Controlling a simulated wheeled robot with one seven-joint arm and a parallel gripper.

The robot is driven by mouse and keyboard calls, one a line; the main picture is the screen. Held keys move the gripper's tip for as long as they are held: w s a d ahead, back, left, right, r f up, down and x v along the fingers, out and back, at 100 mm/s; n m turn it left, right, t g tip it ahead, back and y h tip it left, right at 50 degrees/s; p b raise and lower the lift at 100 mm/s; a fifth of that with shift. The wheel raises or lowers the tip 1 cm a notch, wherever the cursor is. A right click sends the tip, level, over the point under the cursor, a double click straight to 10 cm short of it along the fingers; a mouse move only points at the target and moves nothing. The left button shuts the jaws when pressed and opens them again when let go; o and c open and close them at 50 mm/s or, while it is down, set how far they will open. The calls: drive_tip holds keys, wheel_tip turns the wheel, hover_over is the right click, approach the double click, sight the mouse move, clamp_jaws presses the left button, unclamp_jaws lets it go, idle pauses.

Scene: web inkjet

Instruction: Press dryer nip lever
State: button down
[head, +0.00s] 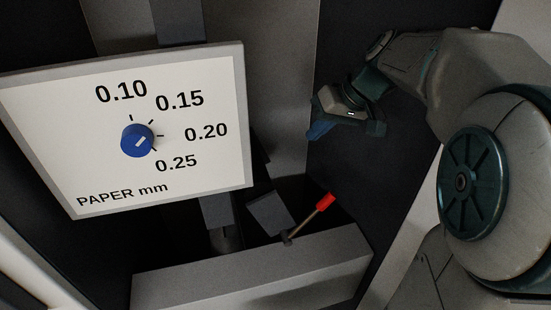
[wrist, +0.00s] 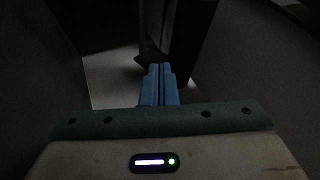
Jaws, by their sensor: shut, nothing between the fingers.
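The lever with a red handle (head: 325,201) stands out from a small dark block (head: 270,214) above a grey box-shaped ledge, tilted up to the right. My gripper (head: 314,133) is above the lever in the head view, apart from it. In the wrist view my gripper's blue fingers (wrist: 159,72) are together and hold nothing. The red handle does not show in the wrist view, which is dark.
A white panel (head: 60,130) marked "PAPER mm" carries a blue dial (head: 138,140) at the left. The grey ledge (head: 250,275) runs along the bottom. Dark walls enclose the recess around the lever.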

drive_tip(key=w+a+f+p, duration=0.1)
drive_tip(key=a+f+p, duration=0.2)
drive_tip(key=a+f, duration=0.5)
drive_tip(key=shift+x, duration=0.9)
drive_tip(key=shift+w, duration=0.2)
